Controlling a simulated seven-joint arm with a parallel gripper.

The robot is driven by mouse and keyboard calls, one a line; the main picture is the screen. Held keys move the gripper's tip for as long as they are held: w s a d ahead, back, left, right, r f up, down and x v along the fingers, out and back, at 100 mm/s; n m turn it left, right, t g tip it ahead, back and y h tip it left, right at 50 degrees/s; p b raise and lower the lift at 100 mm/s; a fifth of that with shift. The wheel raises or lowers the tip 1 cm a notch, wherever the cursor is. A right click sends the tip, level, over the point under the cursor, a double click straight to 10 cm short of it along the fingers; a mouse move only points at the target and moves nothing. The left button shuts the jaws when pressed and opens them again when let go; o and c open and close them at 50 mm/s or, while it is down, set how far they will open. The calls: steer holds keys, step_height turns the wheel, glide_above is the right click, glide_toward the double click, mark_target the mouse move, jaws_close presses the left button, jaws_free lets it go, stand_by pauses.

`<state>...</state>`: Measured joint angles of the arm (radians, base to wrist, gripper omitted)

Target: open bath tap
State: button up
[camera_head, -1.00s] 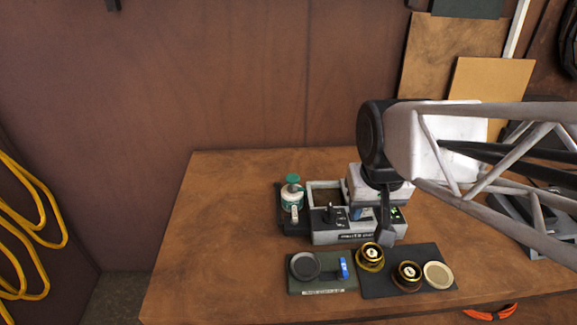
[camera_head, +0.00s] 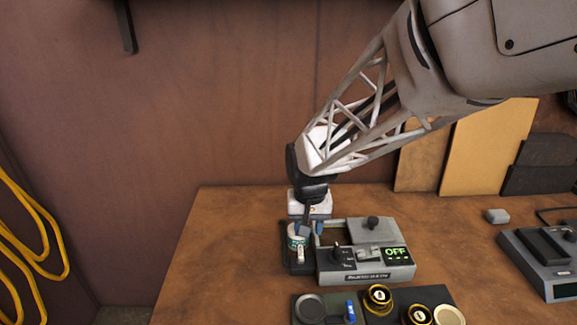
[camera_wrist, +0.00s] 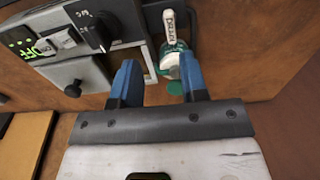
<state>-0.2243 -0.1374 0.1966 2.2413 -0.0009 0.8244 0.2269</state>
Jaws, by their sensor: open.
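The grey bath unit (camera_head: 365,272) stands on the bench with a green "OFF" display and a dark knob. In the head view, a white-and-teal fitting (camera_head: 296,241) with a white lever (camera_head: 300,254) stands at its left side; I take this for the tap. In the wrist view the labelled white lever (camera_wrist: 169,25) points away from my gripper, its label not clearly readable. My gripper (camera_wrist: 160,82) is open, with blue fingers and nothing seen held. Its right finger overlaps the teal part (camera_wrist: 194,89) of the fitting; contact cannot be told. The gripper partly hides the fitting's top.
A grey lid (camera_head: 357,231) with a black knob lies on the unit's right. In front are a dark mat with gold-rimmed pots (camera_head: 378,298) and a panel with a blue lever (camera_head: 350,311). Another grey device (camera_head: 545,260) stands at right. The left bench is clear.

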mark_target(301, 251)
steer(key=shift+w+a+f, duration=0.7)
steer(key=shift+f, duration=0.1)
steer(key=shift+f, duration=3.85)
jaws_close()
